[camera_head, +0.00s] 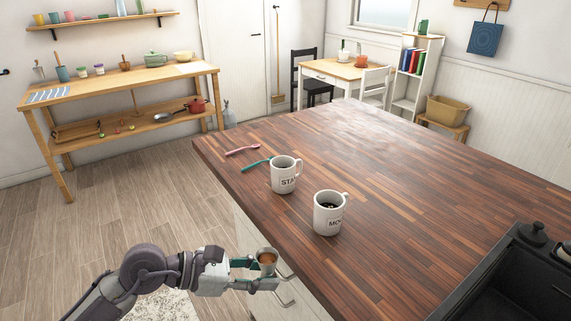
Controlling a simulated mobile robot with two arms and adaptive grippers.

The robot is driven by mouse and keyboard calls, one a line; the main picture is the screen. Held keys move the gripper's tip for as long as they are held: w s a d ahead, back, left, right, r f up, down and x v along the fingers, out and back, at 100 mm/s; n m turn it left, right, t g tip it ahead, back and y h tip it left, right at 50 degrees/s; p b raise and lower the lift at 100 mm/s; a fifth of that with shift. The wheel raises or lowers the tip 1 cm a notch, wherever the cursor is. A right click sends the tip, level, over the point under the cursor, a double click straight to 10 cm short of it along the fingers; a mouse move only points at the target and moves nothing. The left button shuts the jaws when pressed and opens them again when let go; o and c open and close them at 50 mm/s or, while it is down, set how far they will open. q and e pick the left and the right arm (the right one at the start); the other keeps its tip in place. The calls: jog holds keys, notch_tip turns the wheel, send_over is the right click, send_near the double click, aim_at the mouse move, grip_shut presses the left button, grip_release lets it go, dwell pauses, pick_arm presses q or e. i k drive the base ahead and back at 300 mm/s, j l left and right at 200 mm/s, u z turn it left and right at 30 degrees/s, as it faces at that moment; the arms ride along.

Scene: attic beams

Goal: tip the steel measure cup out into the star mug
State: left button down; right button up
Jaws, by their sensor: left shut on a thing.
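The star mug (283,176), white with "STA" showing on its side, stands upright on the dark wooden counter (420,185) near its left edge. My left gripper (264,271) is shut on the steel measure cup (267,269). The cup looks upright, and something orange-brown shows inside it. My left gripper and the cup are in front of the counter's left edge, below the star mug in the picture and apart from it. My right gripper is not in view.
A second white mug with "MO" showing (327,222) stands nearer, right of the star mug, with dark contents. A teal spoon (256,163) and a pink spoon (242,150) lie behind the star mug. A black box-like thing (515,285) is at the right front.

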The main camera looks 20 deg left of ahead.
aim_at(284, 176)
jog(key=j+z, duration=0.35)
jog(key=j, duration=0.2)
jog(key=k+j+z, duration=0.1)
jog(key=j+z, duration=0.25)
jog(key=j, duration=0.25)
jog(key=k+j+z, duration=0.1)
jog(key=j+z, duration=0.25)
jog(key=j, duration=0.2)
jog(key=i, duration=0.45)
